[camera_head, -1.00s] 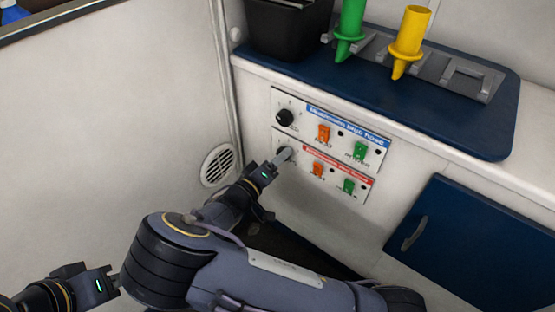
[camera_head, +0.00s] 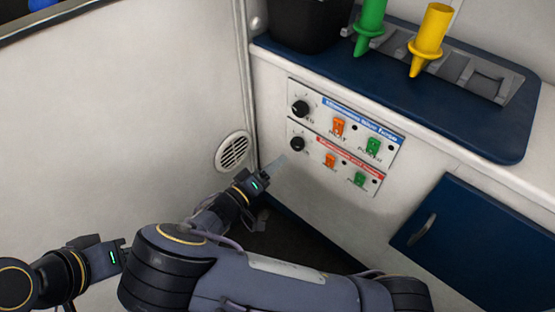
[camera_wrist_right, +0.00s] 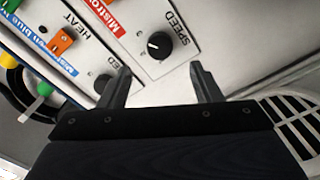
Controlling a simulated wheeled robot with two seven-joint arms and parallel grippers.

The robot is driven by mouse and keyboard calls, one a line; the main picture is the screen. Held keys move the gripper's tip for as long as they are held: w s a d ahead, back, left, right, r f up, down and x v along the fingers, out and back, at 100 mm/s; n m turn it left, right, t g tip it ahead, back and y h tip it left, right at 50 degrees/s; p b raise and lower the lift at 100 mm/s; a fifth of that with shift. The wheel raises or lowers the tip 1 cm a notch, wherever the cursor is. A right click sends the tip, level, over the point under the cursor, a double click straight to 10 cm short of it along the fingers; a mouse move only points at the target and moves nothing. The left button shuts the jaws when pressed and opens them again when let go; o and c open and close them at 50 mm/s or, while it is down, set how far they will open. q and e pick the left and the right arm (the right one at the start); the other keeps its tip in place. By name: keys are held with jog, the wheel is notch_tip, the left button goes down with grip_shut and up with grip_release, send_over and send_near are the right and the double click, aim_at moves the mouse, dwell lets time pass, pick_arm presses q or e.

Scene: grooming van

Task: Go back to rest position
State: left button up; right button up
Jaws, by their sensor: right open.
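My right gripper (camera_head: 274,168) is in front of the control panels, just below and left of the lower black knob (camera_head: 298,143), apart from it. In the right wrist view the two fingers (camera_wrist_right: 162,85) are spread with nothing between them. A black speed knob (camera_wrist_right: 159,45) lies beyond the fingertips there. My left gripper (camera_head: 118,256) is at the lower left in the head view; its fingertips are hidden behind my right arm.
The upper panel (camera_head: 360,119) and lower panel (camera_head: 352,163) carry orange and green switches. A vent (camera_head: 232,151) is on the left wall. A blue cabinet door (camera_head: 480,238) is at the right.

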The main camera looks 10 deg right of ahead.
dwell(0.4)
jog(key=s+d+m+g+y, duration=0.3)
jog(key=s+d+g+y, duration=0.4)
jog(key=s+d+g, duration=0.4)
jog(key=s+d+r+t+y, duration=0.2)
jog(key=s+r+t+y, duration=0.4)
jog(key=s+r+y, duration=0.6)
notch_tip(320, 180, up, 34)
jog(key=h+p, duration=0.1)
jog(key=p, duration=3.3)
jog(key=shift+a, duration=0.2)
jog(key=shift+w, duration=0.1)
